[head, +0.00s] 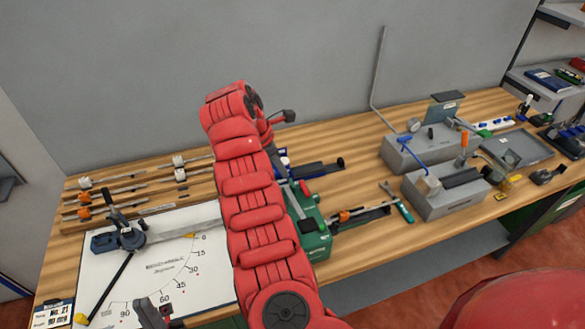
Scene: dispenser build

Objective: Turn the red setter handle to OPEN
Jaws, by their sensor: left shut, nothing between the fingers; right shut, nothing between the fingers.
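I cannot make out the red setter handle for sure. A small dark red piece (304,188) shows beside my raised arm, above a green-bodied device (316,240), and my arm covers part of this area. My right gripper (288,116) is at the top end of the red arm that crosses the middle of the head view. It is small, dark and shut, up above the back of the bench and apart from the device. My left gripper (152,314) shows only partly at the bottom edge, dark and shut, over the white angle board.
The white angle board (178,270) carries a blue-grey clamp (122,240) and a black rod. Grey blocks with a blue lever (404,142) and an orange handle (463,144) stand at right. A green-handled tool (403,211) lies on the wooden bench (350,250).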

